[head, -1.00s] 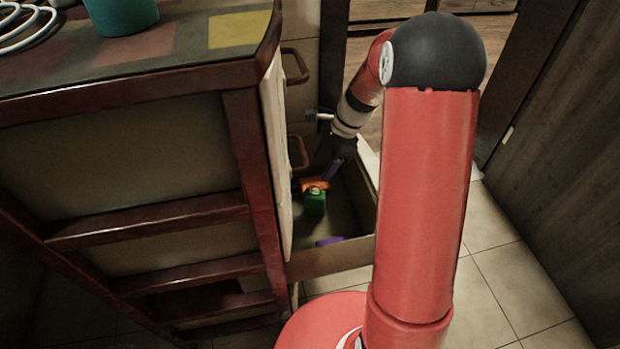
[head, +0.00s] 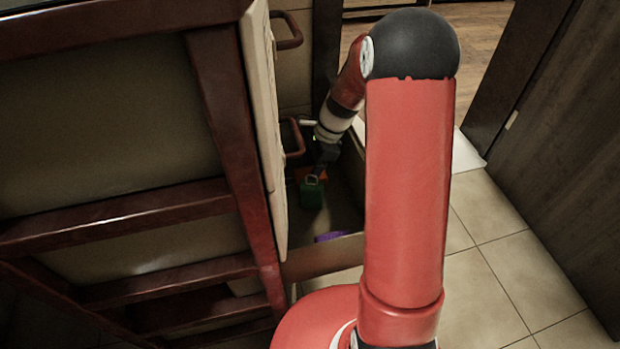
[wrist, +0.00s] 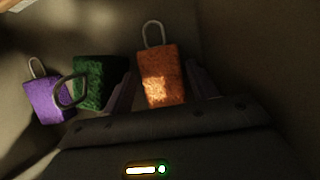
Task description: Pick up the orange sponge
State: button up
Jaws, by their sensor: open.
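The orange sponge (wrist: 161,82), a block with a grey metal loop on its top end, lies in the open drawer (head: 322,257). In the wrist view my gripper (wrist: 162,68) is open, with one finger on each side of the orange sponge. I cannot tell whether either finger touches it. In the head view my gripper (head: 323,163) reaches down into the drawer, and only a small orange part of the sponge (head: 318,173) shows below it.
A green sponge (wrist: 92,82) lies just left of the orange one, and a purple sponge (wrist: 48,101) farther left, both with loops. The drawer walls enclose them. The cabinet with red-brown rails (head: 130,217) stands left. Tiled floor (head: 510,268) lies right.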

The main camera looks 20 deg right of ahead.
aim_at(304, 175)
jog(key=x, duration=0.4)
jog(key=shift+a+r, duration=0.1)
jog(key=c, duration=0.6)
jog(key=shift+r, duration=0.1)
notch_tip(304, 175, up, 20)
jog(key=p, duration=0.3)
